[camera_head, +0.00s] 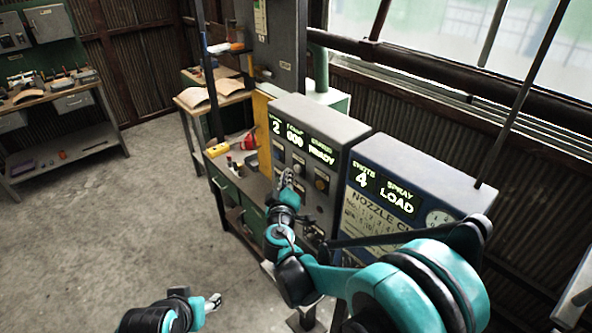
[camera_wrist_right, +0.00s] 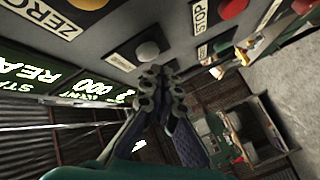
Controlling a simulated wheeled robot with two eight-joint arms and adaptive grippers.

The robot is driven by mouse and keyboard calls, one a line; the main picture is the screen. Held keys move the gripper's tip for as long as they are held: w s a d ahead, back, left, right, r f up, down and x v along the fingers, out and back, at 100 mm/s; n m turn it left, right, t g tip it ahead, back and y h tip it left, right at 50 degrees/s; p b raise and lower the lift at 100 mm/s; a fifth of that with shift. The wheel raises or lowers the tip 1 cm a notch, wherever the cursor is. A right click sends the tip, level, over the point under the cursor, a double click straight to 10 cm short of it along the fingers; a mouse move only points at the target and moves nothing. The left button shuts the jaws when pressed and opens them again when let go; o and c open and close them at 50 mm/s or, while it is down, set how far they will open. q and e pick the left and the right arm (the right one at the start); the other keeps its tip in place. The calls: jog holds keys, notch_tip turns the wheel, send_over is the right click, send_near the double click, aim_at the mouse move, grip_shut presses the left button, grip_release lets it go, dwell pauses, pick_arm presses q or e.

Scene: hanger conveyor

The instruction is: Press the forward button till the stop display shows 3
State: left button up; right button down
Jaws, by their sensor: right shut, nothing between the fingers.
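The grey control box (camera_head: 318,130) carries a green-lit stop display (camera_head: 276,126) that reads 2, beside 000 and READY. The display also shows at a slant in the wrist view (camera_wrist_right: 95,88). My right gripper (camera_head: 286,178) is shut and empty, close in front of the box's button panel. In the wrist view its fingertips (camera_wrist_right: 158,72) lie just below a pale round button (camera_wrist_right: 147,52); I cannot tell whether they touch it. That button's label is not legible, so the forward button cannot be told for certain. My left gripper (camera_head: 212,302) is low at the bottom, away from the box.
A red-orange button (camera_wrist_right: 232,8) lies by a STOP label, and a ZERO label (camera_wrist_right: 52,20) is at upper left. A blue-fronted box (camera_head: 385,200) showing 4 and LOAD stands right of the control box. A green bench (camera_head: 228,190) is left; open floor (camera_head: 90,230) lies beyond.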

dwell(0.3)
jog(key=shift+w+d, duration=0.25)
jog(key=shift+d, duration=0.15)
